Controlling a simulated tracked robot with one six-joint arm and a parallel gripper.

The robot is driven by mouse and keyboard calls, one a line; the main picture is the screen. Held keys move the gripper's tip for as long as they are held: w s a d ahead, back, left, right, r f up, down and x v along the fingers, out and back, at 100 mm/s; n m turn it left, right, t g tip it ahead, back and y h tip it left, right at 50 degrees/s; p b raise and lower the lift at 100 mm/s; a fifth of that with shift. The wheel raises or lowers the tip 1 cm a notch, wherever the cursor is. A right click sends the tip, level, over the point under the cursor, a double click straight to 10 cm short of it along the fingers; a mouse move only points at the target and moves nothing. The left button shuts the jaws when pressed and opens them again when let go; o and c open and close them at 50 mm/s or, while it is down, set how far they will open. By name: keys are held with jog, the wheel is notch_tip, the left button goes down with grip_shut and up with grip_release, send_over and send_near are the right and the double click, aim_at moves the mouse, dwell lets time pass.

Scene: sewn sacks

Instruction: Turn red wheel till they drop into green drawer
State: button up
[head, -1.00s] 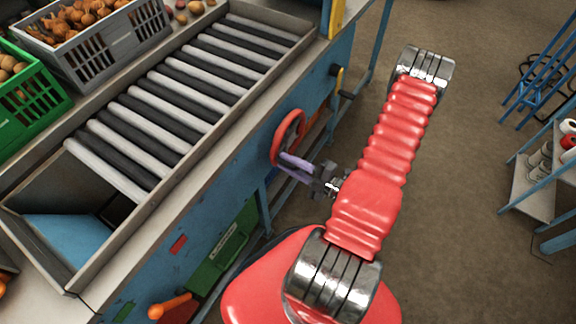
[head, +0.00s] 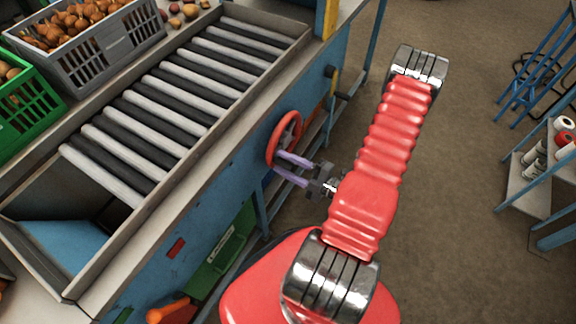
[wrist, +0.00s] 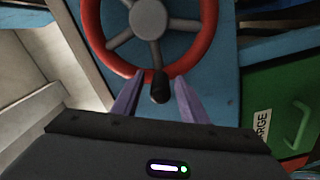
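The red wheel (head: 271,148) is on the blue side of the sorting machine in the head view. In the wrist view the red wheel (wrist: 93,32) has grey spokes and a dark knob (wrist: 159,88) at its lower rim. My gripper (head: 278,162) is open, its purple fingers pointing at the wheel. In the wrist view my gripper (wrist: 159,76) has one finger on each side of the knob; I cannot tell whether either touches it. The green drawer (head: 208,254) is low on the machine, left of the wheel; the labelled green front (wrist: 265,85) is at right in the wrist view.
Black and white rollers (head: 165,105) lie on top of the machine, beside an open chute (head: 60,240). A grey crate (head: 115,45) of onions and a green crate (head: 35,95) stand behind. The floor at right is clear up to a blue shelf (head: 535,185).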

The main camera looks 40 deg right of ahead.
jog(key=v, duration=1.3)
jog(key=shift+s+d, duration=0.15)
jog(key=shift+s, duration=0.2)
dwell(1.3)
